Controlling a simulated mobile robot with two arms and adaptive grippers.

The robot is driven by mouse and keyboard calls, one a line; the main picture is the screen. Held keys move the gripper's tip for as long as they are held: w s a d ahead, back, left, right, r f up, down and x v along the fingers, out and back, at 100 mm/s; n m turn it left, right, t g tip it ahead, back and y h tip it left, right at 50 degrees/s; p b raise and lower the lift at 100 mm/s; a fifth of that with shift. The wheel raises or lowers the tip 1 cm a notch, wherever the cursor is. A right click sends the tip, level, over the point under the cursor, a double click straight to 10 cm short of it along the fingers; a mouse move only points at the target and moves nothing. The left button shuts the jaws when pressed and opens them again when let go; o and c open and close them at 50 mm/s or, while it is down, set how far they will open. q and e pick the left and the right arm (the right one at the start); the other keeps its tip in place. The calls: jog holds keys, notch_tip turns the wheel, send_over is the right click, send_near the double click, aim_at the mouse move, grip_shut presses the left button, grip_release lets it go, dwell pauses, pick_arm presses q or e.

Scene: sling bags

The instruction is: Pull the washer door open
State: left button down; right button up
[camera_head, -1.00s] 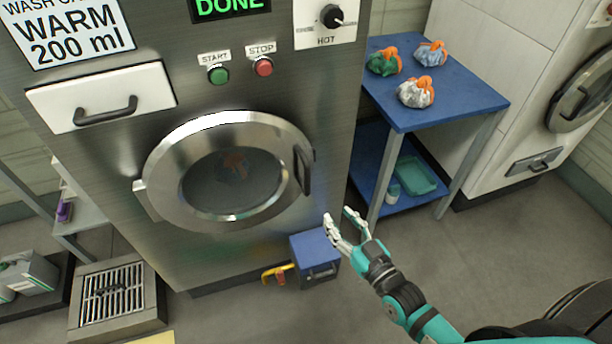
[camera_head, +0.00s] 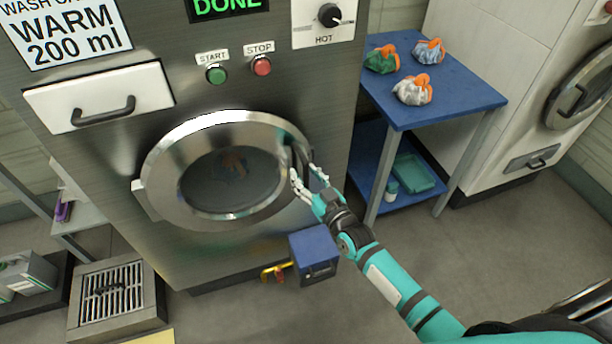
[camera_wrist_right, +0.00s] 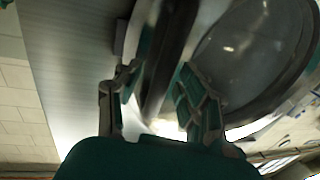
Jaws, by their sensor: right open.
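The washer door (camera_head: 163,172) is a round chrome ring with dark glass, closed on the steel washer front. Something orange shows dimly behind the glass. The dark door handle (camera_head: 301,158) is on the door's right edge. My right gripper (camera_head: 308,172) is open at the handle, its fingers to either side of the handle's lower part. In the right wrist view the dark handle (camera_wrist_right: 170,60) stands between the two open fingers (camera_wrist_right: 155,95), with the door glass (camera_wrist_right: 245,50) to the right. Whether a finger touches the handle I cannot tell. My left gripper is not in view.
A blue box (camera_head: 313,252) with a yellow-handled item stands on the floor below the door. A blue table (camera_head: 455,98) with several tied bags stands to the right. A floor drain (camera_head: 108,300) is at lower left.

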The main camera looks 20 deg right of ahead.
grip_shut()
dwell(0.7)
